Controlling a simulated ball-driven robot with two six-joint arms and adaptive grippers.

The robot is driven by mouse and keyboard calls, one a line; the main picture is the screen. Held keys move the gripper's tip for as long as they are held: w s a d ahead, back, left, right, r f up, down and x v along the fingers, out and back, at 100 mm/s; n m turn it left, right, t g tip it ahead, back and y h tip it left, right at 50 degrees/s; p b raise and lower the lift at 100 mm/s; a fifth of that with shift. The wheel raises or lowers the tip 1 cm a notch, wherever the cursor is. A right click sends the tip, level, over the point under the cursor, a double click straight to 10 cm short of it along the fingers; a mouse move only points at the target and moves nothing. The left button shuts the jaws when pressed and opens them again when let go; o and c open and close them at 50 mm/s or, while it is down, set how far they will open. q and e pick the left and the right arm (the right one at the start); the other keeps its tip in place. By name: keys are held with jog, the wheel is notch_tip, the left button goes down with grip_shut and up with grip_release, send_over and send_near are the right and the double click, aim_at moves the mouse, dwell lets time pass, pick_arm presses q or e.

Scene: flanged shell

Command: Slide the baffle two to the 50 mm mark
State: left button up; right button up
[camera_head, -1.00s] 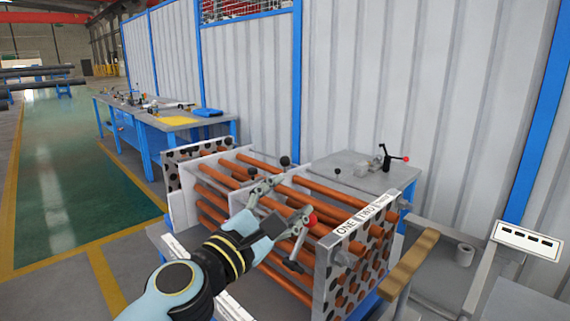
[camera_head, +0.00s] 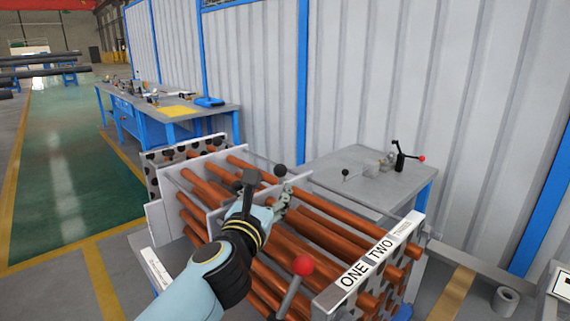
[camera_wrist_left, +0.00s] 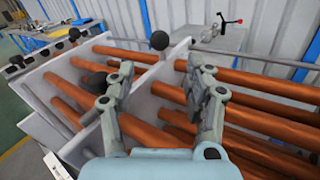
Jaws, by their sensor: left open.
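The flanged shell's orange tubes (camera_head: 325,222) pass through upright grey plates. One plate (camera_head: 159,222) stands near the far end; another (camera_head: 298,178) is mostly behind my left gripper (camera_head: 272,193). No number shows on either, so I cannot tell which is baffle two. In the left wrist view, my left gripper (camera_wrist_left: 158,86) is open, its fingers on either side of a grey plate (camera_wrist_left: 152,90) with a black ball knob (camera_wrist_left: 158,40) beyond. I cannot tell whether they touch it. The 50 mm mark cannot be made out. My right gripper is not in view.
The near end plate carries a label strip reading ONE and TWO (camera_head: 379,249), plus a third, unreadable label. A red ball handle (camera_head: 303,265) rises at the near side. A grey bench (camera_head: 360,165) with a small clamp stands behind. Green floor (camera_head: 75,180) lies clear at left.

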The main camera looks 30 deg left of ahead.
aim_at(279, 173)
pick_arm(q)
jog(key=x, duration=0.5)
jog(key=shift+w+r, duration=0.1)
jog(key=shift+r, duration=0.15)
jog(key=x, duration=0.3)
jog(key=shift+w+f+b, duration=0.15)
jog(key=shift+b, duration=0.15)
jog(key=shift+x, duration=0.95)
jog(key=c, duration=0.4)
grip_shut()
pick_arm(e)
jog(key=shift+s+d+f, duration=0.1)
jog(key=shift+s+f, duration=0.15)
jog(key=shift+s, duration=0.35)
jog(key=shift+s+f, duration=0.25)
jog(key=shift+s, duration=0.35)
